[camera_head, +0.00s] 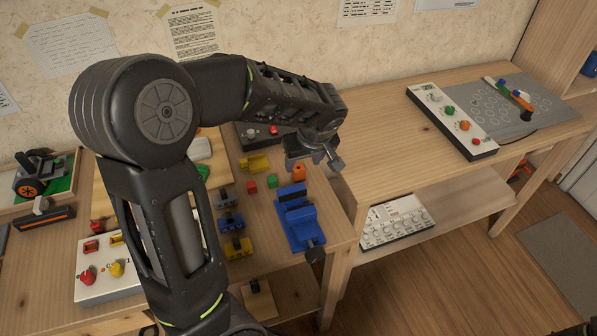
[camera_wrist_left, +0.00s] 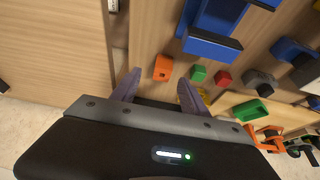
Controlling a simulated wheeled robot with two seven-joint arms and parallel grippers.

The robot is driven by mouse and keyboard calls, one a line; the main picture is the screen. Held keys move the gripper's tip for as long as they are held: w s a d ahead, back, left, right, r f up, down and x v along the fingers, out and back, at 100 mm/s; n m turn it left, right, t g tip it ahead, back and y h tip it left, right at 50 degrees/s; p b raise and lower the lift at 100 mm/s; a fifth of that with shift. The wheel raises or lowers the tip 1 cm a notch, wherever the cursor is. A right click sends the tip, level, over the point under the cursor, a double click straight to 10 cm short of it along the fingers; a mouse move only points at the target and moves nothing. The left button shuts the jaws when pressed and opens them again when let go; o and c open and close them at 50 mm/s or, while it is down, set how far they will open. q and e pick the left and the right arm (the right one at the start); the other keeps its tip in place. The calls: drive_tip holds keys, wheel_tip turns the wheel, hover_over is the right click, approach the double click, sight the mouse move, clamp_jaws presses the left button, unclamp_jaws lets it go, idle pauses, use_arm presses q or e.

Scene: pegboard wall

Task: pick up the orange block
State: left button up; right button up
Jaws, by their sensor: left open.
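The orange block (camera_head: 298,172) is a small upright piece on the wooden table, close to the table's right edge. In the wrist view the orange block (camera_wrist_left: 163,67) shows just beyond the fingertips, between their lines. My left gripper (camera_head: 314,163) hangs above and beside it, pointing down. In the wrist view my left gripper (camera_wrist_left: 158,82) is open, with its two fingers spread and nothing between them. A gap seems to remain between fingers and block. My right gripper is not in view.
A green block (camera_head: 272,181) and a red block (camera_head: 252,187) stand left of the orange one. A blue vise (camera_head: 300,222) stands in front. A yellow piece (camera_head: 256,162) lies behind. A higher wooden bench (camera_head: 385,150) adjoins on the right.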

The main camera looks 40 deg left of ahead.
sight(299, 167)
use_arm(q)
drive_tip(key=shift+a+p+x, duration=0.15)
drive_tip(key=shift+p+x, duration=0.05)
drive_tip(key=shift+x, duration=1.1)
drive_tip(key=shift+a+p+x, duration=0.1)
drive_tip(key=shift+p+x, duration=0.05)
drive_tip(key=shift+x, duration=1.2)
drive_tip(key=shift+s+r, duration=0.1)
clamp_jaws()
